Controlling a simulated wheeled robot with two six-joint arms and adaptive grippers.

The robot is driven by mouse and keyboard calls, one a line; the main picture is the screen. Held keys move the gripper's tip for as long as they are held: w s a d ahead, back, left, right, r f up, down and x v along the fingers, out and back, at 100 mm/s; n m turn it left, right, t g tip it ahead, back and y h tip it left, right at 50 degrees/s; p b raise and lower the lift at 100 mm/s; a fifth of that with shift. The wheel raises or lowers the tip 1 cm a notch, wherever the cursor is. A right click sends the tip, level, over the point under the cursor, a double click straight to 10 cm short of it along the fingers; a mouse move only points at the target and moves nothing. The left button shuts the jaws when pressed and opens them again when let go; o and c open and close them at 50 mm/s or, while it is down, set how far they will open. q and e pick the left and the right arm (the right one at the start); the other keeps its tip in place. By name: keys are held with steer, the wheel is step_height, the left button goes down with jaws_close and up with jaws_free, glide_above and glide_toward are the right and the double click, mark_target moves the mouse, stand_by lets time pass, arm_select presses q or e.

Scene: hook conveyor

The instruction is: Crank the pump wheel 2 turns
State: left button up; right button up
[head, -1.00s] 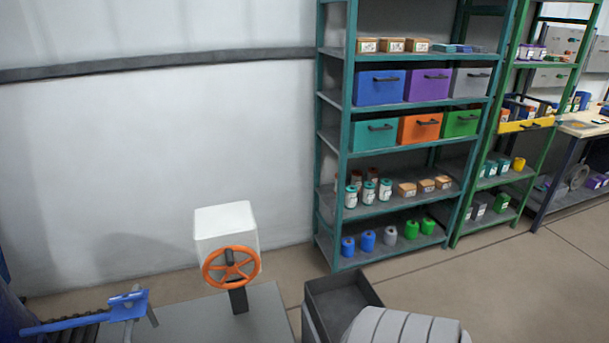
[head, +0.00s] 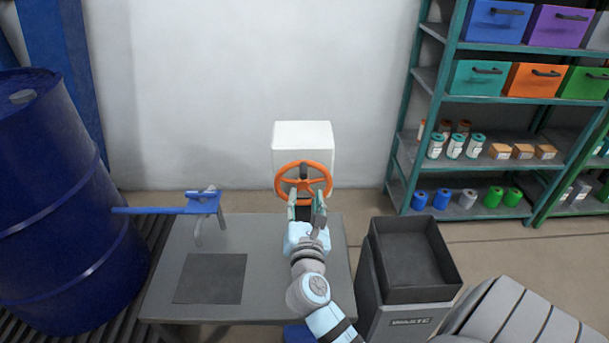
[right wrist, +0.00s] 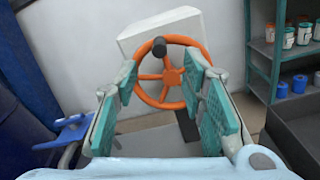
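The orange pump wheel (head: 304,167) is mounted on the front of a white box (head: 302,136) at the back of the grey table. In the right wrist view the wheel (right wrist: 172,74) has spokes, a hub and a dark crank knob (right wrist: 159,47) at the top of its rim. My right gripper (head: 306,203) is in front of the wheel's lower part. In the right wrist view its green-padded fingers (right wrist: 160,104) are spread wide, with nothing between them; the wheel shows beyond them. Whether a finger touches the wheel I cannot tell. My left gripper is not in view.
A blue hand lever (head: 165,210) on a stand and a dark square pad (head: 210,278) are on the table (head: 265,290) at left. A blue drum (head: 60,200) stands further left. A grey waste bin (head: 405,318) and a shelf rack (head: 408,120) are at right.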

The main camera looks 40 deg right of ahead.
mark_target(304, 176)
steer(key=b+x, duration=0.1)
steer(key=x, duration=1)
steer(key=shift+w+f+b, duration=0.1)
steer(key=shift+b, duration=0.2)
jaws_close()
